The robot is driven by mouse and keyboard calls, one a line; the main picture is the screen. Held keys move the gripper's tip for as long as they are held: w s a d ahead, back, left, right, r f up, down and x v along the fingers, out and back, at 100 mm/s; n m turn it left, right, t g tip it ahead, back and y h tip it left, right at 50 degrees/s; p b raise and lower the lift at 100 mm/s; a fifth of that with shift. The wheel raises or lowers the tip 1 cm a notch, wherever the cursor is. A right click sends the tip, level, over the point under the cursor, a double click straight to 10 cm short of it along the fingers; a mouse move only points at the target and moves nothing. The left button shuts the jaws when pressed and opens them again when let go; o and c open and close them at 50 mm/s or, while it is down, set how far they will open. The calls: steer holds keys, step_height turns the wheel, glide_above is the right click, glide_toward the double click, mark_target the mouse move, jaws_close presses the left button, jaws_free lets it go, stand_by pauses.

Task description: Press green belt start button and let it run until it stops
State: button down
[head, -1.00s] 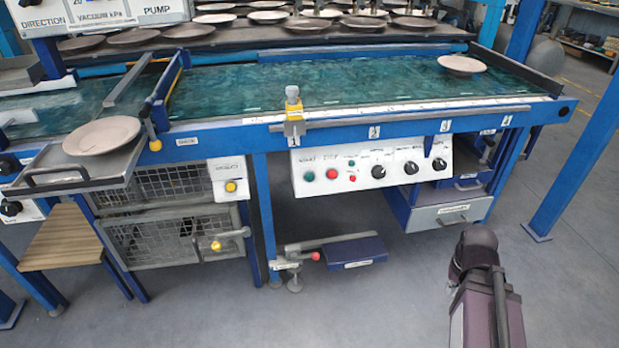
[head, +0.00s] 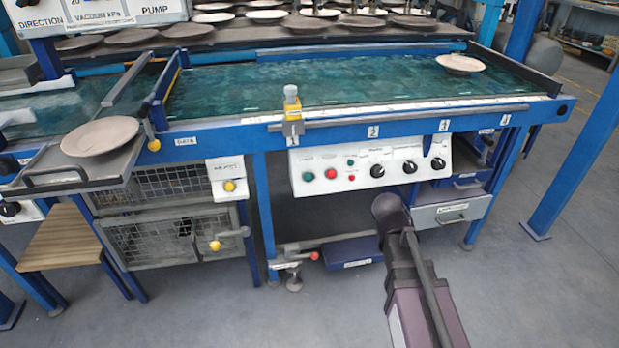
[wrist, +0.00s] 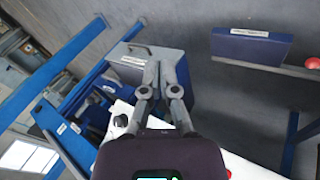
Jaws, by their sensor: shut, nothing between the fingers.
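The green button (head: 308,176) sits at the left of the white control panel (head: 408,172), beside a red button (head: 331,174). The panel is on the front of the blue frame, below the green belt (head: 345,82). A pale plate (head: 460,64) lies at the belt's right end. My arm stands in front of the panel, low and right of the green button; my gripper's fingers cannot be made out in the head view. In the wrist view my gripper (wrist: 160,65) is shut and empty, with part of the white panel (wrist: 118,112) beside it. The green button does not show there.
A blue box (head: 353,251) sits low under the frame; it also shows in the wrist view (wrist: 252,46). A grey drawer (head: 452,212) hangs right of my arm. Another plate (head: 100,136) rests on a tray at left. The floor in front is clear.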

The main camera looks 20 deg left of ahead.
mark_target(312, 175)
steer(key=w+a+r+n+t, duration=0.1)
steer(key=a+r+n+t, duration=0.2)
steer(key=a, duration=1.1)
steer(key=w+a+r+n+t, duration=0.1)
steer(key=a+r+n+t, duration=0.3)
steer(key=a, duration=1.1)
step_height(312, 175, up, 3)
steer(key=shift+w+r+t+y, duration=0.15)
steer(key=shift+t+y, duration=0.25)
steer(key=shift+t, duration=0.8)
steer(key=shift+w+a+f+b, duration=0.65)
steer(key=shift+w+f+b, duration=0.1)
steer(key=shift+w, duration=0.35)
steer(key=shift+w+a+f+b, duration=0.7)
steer(key=shift+w+f, duration=0.05)
steer(key=shift+w, duration=0.3)
steer(key=shift+w+a+f+b, duration=0.65)
steer(key=shift+w+f+b, duration=0.1)
steer(key=shift+w, duration=0.35)
